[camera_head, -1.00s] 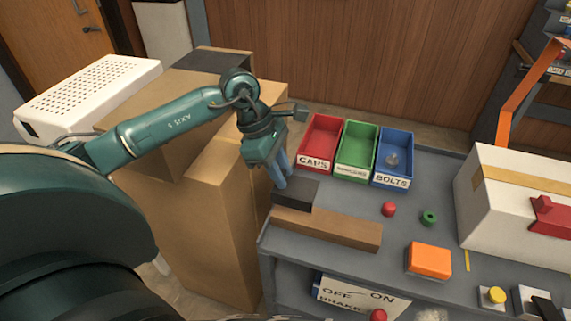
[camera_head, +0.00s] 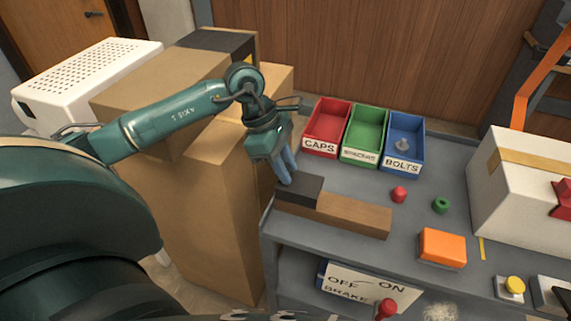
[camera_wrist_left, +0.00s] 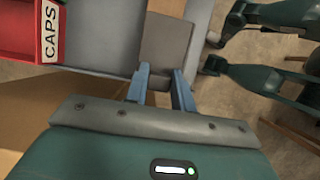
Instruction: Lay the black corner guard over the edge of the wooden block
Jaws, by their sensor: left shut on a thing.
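The black corner guard (camera_head: 299,189) lies over the left end of the wooden block (camera_head: 352,214), covering part of its top and front side. Whether it sits fully flush I cannot tell. The block lies on the grey cart top near its front left corner. My left gripper (camera_head: 287,180) comes down from above and is shut on the guard. In the left wrist view the guard (camera_wrist_left: 167,40) shows as a dark grey piece at the tips of the blue fingers (camera_wrist_left: 160,75). My right gripper is not in view.
Red (camera_head: 327,128), green (camera_head: 365,135) and blue (camera_head: 403,143) bins stand behind the block. A red cap (camera_head: 398,194), a green ring (camera_head: 441,205) and an orange box (camera_head: 442,248) lie to the right. Cardboard boxes (camera_head: 205,215) stand left of the cart.

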